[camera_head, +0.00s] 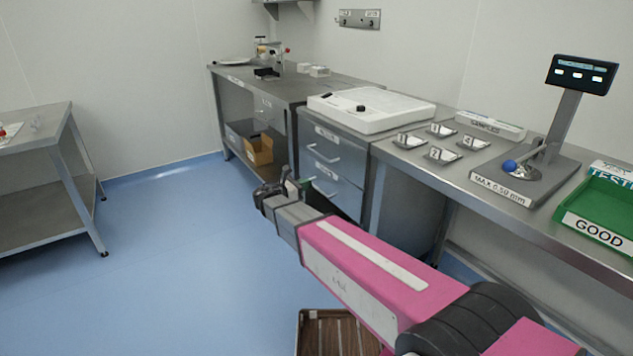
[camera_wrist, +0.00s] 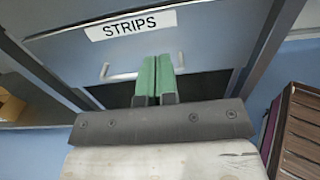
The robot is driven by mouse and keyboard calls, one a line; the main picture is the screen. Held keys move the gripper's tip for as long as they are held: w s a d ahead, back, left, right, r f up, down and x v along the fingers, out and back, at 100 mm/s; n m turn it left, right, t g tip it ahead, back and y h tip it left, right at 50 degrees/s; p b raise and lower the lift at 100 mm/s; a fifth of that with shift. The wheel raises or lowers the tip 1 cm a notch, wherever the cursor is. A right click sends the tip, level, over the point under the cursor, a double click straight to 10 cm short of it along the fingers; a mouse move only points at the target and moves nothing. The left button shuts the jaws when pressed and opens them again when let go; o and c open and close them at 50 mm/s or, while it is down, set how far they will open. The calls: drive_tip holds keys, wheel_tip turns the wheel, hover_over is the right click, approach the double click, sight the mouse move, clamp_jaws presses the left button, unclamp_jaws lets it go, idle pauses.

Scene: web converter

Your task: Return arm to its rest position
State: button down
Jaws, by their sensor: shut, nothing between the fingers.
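My gripper (camera_head: 290,187) is at the end of my pink arm, which stretches forward and left over the floor in front of the bench drawers. In the wrist view its two green fingers (camera_wrist: 157,76) are pressed together with nothing between them. They point toward a grey drawer front (camera_wrist: 205,35) labelled STRIPS. The fingers hide part of the drawer's pale bar handle (camera_wrist: 118,75); I cannot tell whether they touch it. In the head view the gripper overlaps the left side of the lower drawer area.
A white tray unit (camera_head: 375,106) stands above the drawers. The right bench holds small labelled plates (camera_head: 443,130), a gauge with a display (camera_head: 581,74) and a green GOOD tray (camera_head: 612,209). A brown slatted box (camera_head: 338,335) is below my arm. Blue floor (camera_head: 180,260) is clear at left.

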drive_tip(key=s+d+f+m+g+y, duration=0.3)
drive_tip(key=s+d+f+m+g, duration=0.15)
drive_tip(key=d, duration=0.35)
drive_tip(key=s+d+f+m+g+y, duration=0.3)
drive_tip(key=s+d+f+m, duration=0.25)
drive_tip(key=d, duration=0.35)
drive_tip(key=s+d+f+m+g+y, duration=0.1)
drive_tip(key=s+d+m+y, duration=0.2)
drive_tip(key=m, duration=0.4)
drive_tip(key=s+d+f+m+g+y, duration=0.1)
drive_tip(key=s+d+m+y, duration=0.2)
drive_tip(key=s+m+y, duration=0.3)
drive_tip(key=shift+s+d+f+m, duration=0.2)
drive_tip(key=shift+s+m, duration=0.7)
drive_tip(key=shift+s, duration=0.35)
drive_tip(key=shift+d+g, duration=0.1)
drive_tip(key=shift+g, duration=0.15)
